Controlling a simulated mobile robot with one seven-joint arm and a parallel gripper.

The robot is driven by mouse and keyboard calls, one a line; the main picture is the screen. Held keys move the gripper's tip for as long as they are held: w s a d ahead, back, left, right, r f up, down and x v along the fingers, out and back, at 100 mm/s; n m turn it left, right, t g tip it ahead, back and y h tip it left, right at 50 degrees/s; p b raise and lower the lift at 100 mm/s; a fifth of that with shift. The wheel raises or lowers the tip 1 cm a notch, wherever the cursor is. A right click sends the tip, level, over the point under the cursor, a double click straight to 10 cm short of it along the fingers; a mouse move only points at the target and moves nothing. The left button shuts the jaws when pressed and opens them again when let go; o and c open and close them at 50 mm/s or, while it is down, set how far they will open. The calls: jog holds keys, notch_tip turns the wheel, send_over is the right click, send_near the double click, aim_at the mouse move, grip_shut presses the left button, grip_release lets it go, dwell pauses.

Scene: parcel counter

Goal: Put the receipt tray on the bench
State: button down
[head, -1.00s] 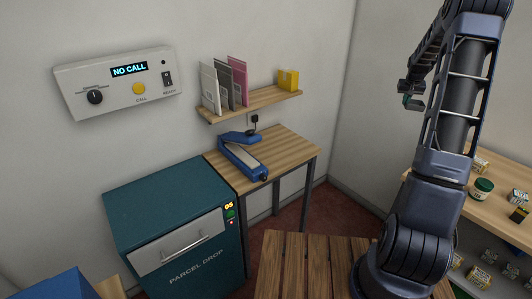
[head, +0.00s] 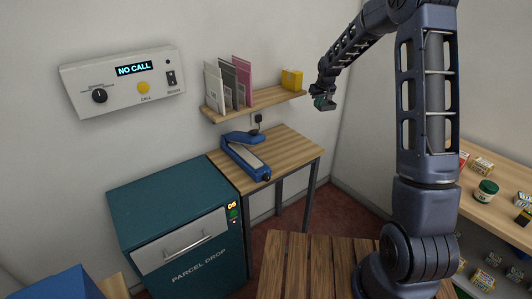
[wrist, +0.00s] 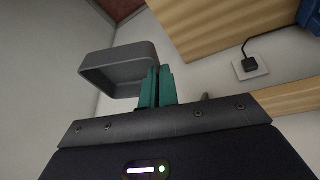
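A grey, open, shallow tray (wrist: 112,72), which I take as the receipt tray, is in mid-air at the fingers in the wrist view. My gripper (wrist: 157,88) has its teal fingers close together at one end of the tray and appears shut on it; the exact contact is partly hidden. In the head view my gripper (head: 322,102) is in the air right of the wall shelf, and the tray is too small and dark there to make out clearly. A slatted wooden bench (head: 306,262) is at the bottom centre. Its visible top is bare.
A wooden table (head: 287,150) carries a blue device (head: 245,158) on its left; its right part is clear. Above is a shelf (head: 262,101) with folders and a yellow box (head: 291,79). A teal parcel drop (head: 170,200) stands left. A stocked counter (head: 500,205) is right.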

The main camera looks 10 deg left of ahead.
jog(key=s+a+f+n+y, duration=0.1)
jog(key=s+a+n, duration=0.1)
jog(key=s+a, duration=0.6)
jog(key=s+a+n, duration=0.2)
jog(key=s+a, duration=0.1)
jog(key=a, duration=0.9)
jog(key=shift+g, duration=0.3)
jog(key=f, duration=2)
jog(key=shift+s+d+f, duration=0.1)
jog(key=shift+s+f, duration=0.1)
jog(key=shift+f, duration=0.1)
jog(key=c, duration=1.7)
grip_release()
